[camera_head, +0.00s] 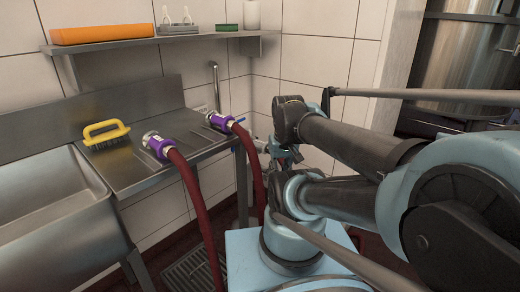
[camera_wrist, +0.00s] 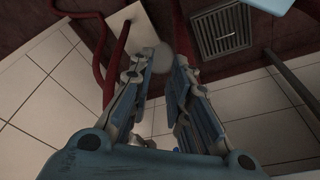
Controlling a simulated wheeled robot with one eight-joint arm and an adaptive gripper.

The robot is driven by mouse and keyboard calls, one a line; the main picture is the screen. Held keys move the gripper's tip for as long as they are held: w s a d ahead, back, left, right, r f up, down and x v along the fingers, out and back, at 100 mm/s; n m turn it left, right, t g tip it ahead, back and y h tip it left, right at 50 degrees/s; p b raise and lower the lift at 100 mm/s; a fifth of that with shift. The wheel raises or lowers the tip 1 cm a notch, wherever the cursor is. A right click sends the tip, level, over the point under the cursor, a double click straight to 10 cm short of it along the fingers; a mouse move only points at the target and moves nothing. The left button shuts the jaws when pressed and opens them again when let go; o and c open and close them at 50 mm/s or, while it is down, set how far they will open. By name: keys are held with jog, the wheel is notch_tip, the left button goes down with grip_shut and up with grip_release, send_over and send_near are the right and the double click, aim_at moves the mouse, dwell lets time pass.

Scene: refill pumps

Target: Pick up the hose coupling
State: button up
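Two hose couplings lie on the steel counter in the head view, each purple and silver on a dark red hose. The nearer coupling (camera_head: 157,146) is at the counter's front edge, and the farther coupling (camera_head: 222,122) is to its right and further back. My gripper (camera_wrist: 166,62) shows in the wrist view with its two fingers apart and no coupling between them. In the head view it is mostly hidden by my arm, right of the counter and apart from both couplings. No coupling is clearly visible in the wrist view.
A yellow-handled brush (camera_head: 106,133) lies left of the nearer coupling, beside the sink basin (camera_head: 45,215). A wall shelf (camera_head: 160,41) with an orange box (camera_head: 103,34) hangs above. The red hoses (camera_head: 196,205) drop to the floor near a drain grate (camera_wrist: 222,30).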

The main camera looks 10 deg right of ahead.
jog(key=o, duration=0.7)
jog(key=shift+n+y, duration=0.5)
jog(key=shift+n, duration=0.2)
jog(key=w+r, duration=0.1)
jog(key=w, duration=0.1)
jog(key=w+r, duration=0.3)
jog(key=w, duration=0.1)
jog(key=shift+a+r, duration=0.3)
jog(key=shift+a, duration=0.05)
jog(key=shift+c, duration=0.2)
jog(key=w+r+n+y, duration=0.15)
jog(key=w+r, duration=0.25)
jog(key=w, duration=0.7)
jog(key=n+y, duration=0.3)
jog(key=n, duration=0.1)
send_over(258, 145)
jog(key=d, duration=0.7)
notch_tip(258, 145, down, 4)
jog(key=shift+g, duration=0.3)
jog(key=x, duration=1.1)
jog(key=d+x, duration=0.1)
jog(key=x, duration=0.4)
jog(key=shift+w+a+f, duration=0.15)
jog(key=shift+w+f, duration=0.05)
jog(key=shift+f, duration=0.35)
